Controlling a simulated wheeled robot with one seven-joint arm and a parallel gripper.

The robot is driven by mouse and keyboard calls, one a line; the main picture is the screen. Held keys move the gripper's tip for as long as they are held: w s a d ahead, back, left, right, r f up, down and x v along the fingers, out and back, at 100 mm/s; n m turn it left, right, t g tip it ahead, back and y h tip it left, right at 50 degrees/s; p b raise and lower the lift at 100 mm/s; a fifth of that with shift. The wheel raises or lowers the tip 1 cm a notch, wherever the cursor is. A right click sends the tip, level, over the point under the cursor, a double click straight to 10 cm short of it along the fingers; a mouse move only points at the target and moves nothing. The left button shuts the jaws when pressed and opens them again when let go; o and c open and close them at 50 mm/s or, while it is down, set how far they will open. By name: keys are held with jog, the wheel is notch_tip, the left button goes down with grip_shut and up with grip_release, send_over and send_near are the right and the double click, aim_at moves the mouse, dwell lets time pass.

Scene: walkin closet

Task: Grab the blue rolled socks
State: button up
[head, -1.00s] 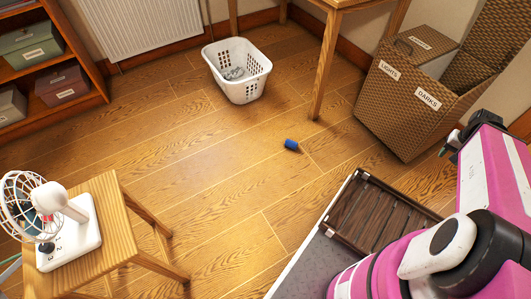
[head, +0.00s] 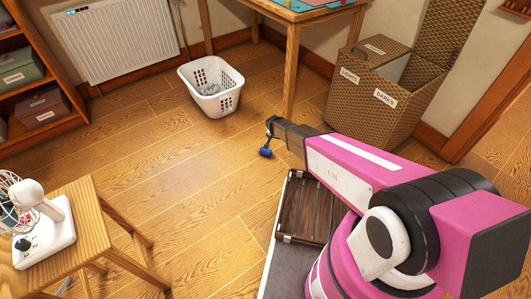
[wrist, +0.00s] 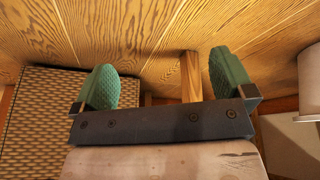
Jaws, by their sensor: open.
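The blue rolled socks (head: 265,153) lie on the wooden floor in the head view, in front of the white laundry basket and left of the wicker hamper. My gripper (head: 270,125) appears just above them in that picture, at the end of my outstretched pink arm. Its height over the socks is hard to judge. In the wrist view my gripper (wrist: 163,80) has two green fingers set wide apart, with nothing between them but floor and a wooden leg behind. The socks do not show in the wrist view.
The white laundry basket (head: 211,87), with something grey in it, stands near the radiator (head: 125,40). The wicker hamper (head: 365,100) and a wooden table leg (head: 292,72) are beyond my gripper. A stool (head: 95,230) with a fan is at lower left. Floor between is clear.

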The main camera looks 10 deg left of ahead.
send_near(266, 151)
jog(key=f, duration=0.1)
jog(key=shift+t+y, duration=0.3)
jog(key=x, duration=1.1)
jog(key=shift+w, duration=0.45)
jog(key=c, duration=0.8)
